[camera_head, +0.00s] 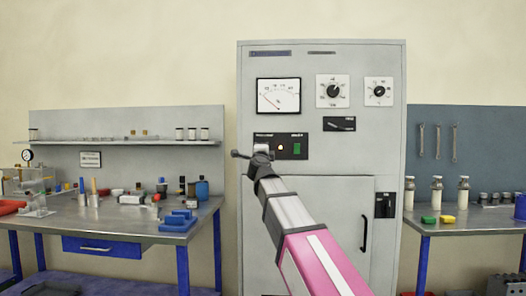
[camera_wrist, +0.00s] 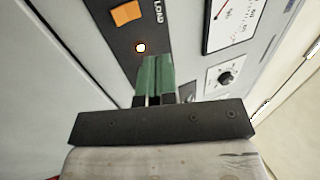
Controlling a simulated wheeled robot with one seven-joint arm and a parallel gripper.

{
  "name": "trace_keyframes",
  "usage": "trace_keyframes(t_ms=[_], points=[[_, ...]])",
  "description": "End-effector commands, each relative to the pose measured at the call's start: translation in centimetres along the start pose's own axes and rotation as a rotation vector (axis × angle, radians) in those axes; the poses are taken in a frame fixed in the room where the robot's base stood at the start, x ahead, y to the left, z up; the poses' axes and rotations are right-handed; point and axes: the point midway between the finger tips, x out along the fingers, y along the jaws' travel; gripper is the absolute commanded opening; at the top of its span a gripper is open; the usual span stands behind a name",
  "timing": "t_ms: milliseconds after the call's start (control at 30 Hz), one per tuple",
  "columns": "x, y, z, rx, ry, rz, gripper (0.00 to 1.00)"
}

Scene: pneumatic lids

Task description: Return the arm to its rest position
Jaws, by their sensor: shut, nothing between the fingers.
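My arm reaches up from the lower right in the head view, and my gripper (camera_head: 259,150) is in front of the left part of the cabinet's dark switch strip (camera_head: 306,146). In the wrist view my gripper (camera_wrist: 155,78) is shut and empty, with two narrow green strips lying side by side ahead of its dark body. A lit lamp (camera_wrist: 140,47) and an orange switch (camera_wrist: 126,14) show beyond them. In the head view the lamp (camera_head: 281,147) and a green switch (camera_head: 297,149) are right of my gripper. I cannot tell whether my gripper touches the panel.
The grey cabinet (camera_head: 350,215) carries a meter (camera_head: 278,95), knobs and a door handle (camera_head: 364,233). A left bench (camera_head: 130,222) holds tools and bottles. A right bench (camera_head: 480,222) holds jars and small coloured blocks. The air above both benches is open.

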Motion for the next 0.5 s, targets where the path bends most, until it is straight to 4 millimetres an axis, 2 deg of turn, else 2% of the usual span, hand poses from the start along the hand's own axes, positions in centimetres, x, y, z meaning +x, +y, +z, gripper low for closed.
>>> trace_keyframes(t_ms=[333,433,500], points=[[-0.1,0.4,0.0,-0.012,-0.008,-0.002,0.0],[-0.3,2.0,-0.1,-0.06,-0.042,-0.008,0.0],[-0.6,4.1,-0.2,-0.118,-0.085,-0.012,0.0]])
